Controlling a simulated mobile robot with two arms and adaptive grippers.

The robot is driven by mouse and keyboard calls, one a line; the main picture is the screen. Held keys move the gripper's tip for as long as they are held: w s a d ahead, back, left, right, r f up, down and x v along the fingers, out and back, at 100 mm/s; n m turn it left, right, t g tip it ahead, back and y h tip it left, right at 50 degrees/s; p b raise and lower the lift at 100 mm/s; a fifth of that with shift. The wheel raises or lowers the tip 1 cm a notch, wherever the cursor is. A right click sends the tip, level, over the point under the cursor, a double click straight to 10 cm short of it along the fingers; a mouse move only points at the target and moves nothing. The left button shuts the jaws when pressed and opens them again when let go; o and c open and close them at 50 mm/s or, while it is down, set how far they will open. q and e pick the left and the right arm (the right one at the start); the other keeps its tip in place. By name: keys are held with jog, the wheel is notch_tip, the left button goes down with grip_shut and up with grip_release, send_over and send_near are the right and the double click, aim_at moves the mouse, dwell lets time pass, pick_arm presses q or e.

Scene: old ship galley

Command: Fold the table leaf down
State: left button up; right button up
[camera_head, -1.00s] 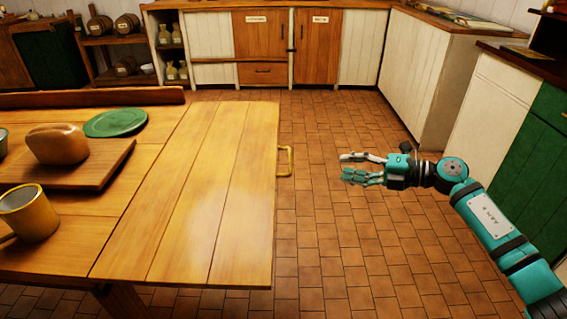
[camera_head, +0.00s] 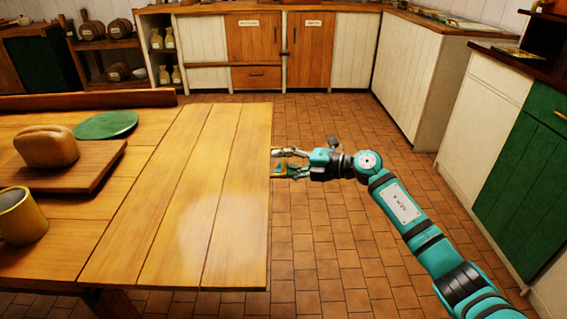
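The table leaf (camera_head: 205,190) is the right-hand part of the wooden table, level with the rest of the top. A small yellow handle (camera_head: 276,176) sits on its right edge, partly covered by my fingers. My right gripper (camera_head: 284,163) is at the handle, coming from the right. Its fingers are apart, one above and one below in the picture, with the handle at their tips. I cannot tell whether they touch it. My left gripper is not in view.
On the table are a bread loaf (camera_head: 46,146) on a board (camera_head: 88,172), a green plate (camera_head: 105,125) and a yellow mug (camera_head: 20,218). The leaf is bare. Tiled floor (camera_head: 335,240) lies right of it, with cabinets (camera_head: 520,165) farther right.

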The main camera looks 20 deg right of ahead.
grip_shut()
dwell(0.5)
jog(key=shift+f, duration=0.1)
